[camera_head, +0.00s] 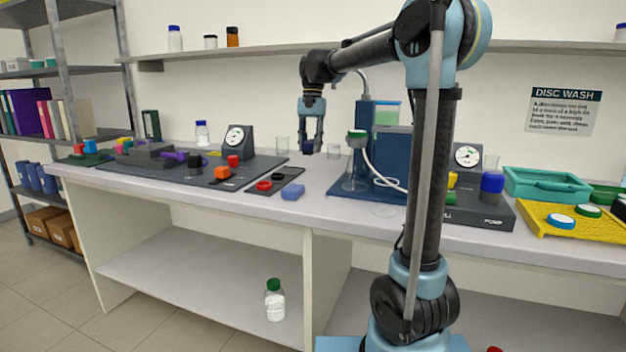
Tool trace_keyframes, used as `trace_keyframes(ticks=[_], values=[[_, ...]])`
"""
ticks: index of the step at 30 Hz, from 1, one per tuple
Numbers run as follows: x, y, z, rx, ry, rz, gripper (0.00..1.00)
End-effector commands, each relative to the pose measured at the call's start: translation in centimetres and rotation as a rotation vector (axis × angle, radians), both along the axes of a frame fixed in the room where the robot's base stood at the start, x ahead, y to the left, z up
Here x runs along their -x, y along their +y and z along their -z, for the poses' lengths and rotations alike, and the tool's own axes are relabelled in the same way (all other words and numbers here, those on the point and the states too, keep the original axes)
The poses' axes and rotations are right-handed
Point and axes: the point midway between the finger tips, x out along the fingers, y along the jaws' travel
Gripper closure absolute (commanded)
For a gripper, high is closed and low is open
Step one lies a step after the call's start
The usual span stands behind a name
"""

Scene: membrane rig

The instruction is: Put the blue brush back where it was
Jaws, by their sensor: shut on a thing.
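My gripper (313,146) hangs pointing down above the back of the bench, left of the blue filter stand. It is shut on a small dark blue thing (307,149), which looks like the blue brush; only a little of it shows and its full shape cannot be told. A lighter blue block (293,191) lies on the bench at the front edge of a small dark tray (275,181). The tray holds a red ring (264,185) and other small parts.
A large dark mat (215,181) with several coloured parts lies at the left. A teal tray (545,184) and yellow rack (545,230) are at the right.

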Motion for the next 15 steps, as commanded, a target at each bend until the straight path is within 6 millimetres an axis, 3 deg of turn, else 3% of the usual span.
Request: trace_keyframes(ticks=[9,15], values=[[-0.2,-0.7,4.8,0.0,0.0,0.009,0.96],[-0.3,-0.9,6.1,0.001,0.0,0.013,0.96]])
